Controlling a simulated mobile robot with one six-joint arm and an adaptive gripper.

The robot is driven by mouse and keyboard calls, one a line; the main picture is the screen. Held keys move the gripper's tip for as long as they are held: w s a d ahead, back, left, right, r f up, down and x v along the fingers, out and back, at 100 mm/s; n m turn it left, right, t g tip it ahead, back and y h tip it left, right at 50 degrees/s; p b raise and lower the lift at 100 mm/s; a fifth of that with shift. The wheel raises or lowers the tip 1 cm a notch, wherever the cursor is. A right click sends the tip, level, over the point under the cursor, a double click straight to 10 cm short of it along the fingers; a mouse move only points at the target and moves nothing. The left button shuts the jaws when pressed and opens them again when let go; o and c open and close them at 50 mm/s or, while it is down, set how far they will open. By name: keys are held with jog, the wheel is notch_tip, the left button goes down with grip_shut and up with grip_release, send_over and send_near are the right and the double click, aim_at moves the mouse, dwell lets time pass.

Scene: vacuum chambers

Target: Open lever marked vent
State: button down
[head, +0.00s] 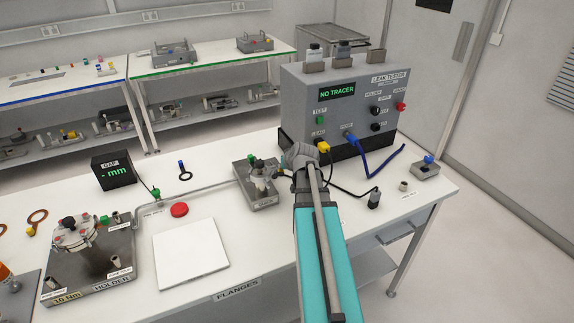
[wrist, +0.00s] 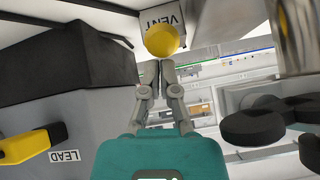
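In the wrist view, a round yellow knob (wrist: 161,39) sits just beyond my fingertips, in front of a pale face with a VENT label (wrist: 165,16). My gripper (wrist: 158,66) has its two fingers together, with nothing visible between them. The tips line up with the knob; I cannot tell whether they touch it. In the head view, my gripper (head: 290,160) is at the right side of a small grey metal block with fittings (head: 262,204) and a green knob on top. The yellow knob is not clearly visible there.
The leak tester (head: 345,105), reading NO TRACER, stands close behind my gripper. A yellow LEAD plug (wrist: 30,146) is at left in the wrist view. A blue cable (head: 378,170) lies to the right. A white plate (head: 190,254) and a flange holder (head: 88,265) are at left.

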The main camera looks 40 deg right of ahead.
jog(key=shift+s+a+f, duration=0.1)
jog(key=shift+s+f, duration=0.05)
jog(key=shift+s, duration=0.05)
dwell(0.4)
jog(key=shift+w+r+p, duration=0.25)
jog(key=shift+r+p, duration=0.15)
jog(key=r+p, duration=0.2)
jog(key=w+d+r+p, duration=0.1)
jog(key=shift+r, duration=0.15)
jog(key=s+a+r+p, duration=0.1)
jog(key=s+r+p, duration=0.4)
jog(key=s, duration=0.3)
jog(key=shift+s, duration=0.3)
jog(key=shift+s, duration=0.1)
